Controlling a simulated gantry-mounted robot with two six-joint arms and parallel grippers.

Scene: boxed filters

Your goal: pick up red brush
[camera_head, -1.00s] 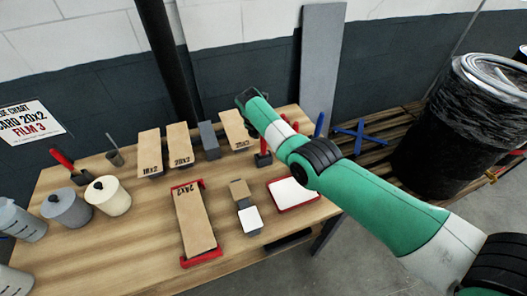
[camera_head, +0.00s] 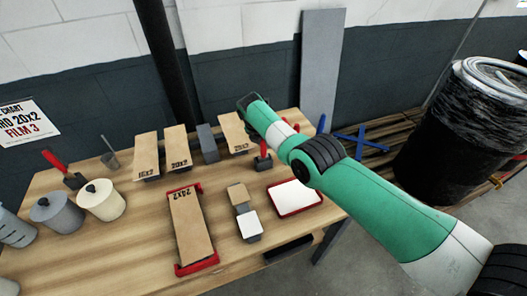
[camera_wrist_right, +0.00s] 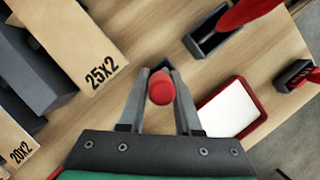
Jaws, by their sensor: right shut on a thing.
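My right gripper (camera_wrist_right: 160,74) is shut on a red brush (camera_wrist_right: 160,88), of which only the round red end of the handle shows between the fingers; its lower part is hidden. A red-handled tool (camera_head: 264,149) with a dark base stands just below the arm. Another red-handled tool (camera_head: 54,159) with a dark base stands at the table's left. My left gripper is not in view.
Long cardboard boxes (camera_head: 146,155) stand along the table's back, and the 25x2 box (camera_wrist_right: 85,45) is left of the gripper. A white pad in a red tray (camera_wrist_right: 228,110) lies to its right. A long box (camera_head: 190,228) sits in a red frame. Lidded jars (camera_head: 101,200) stand left.

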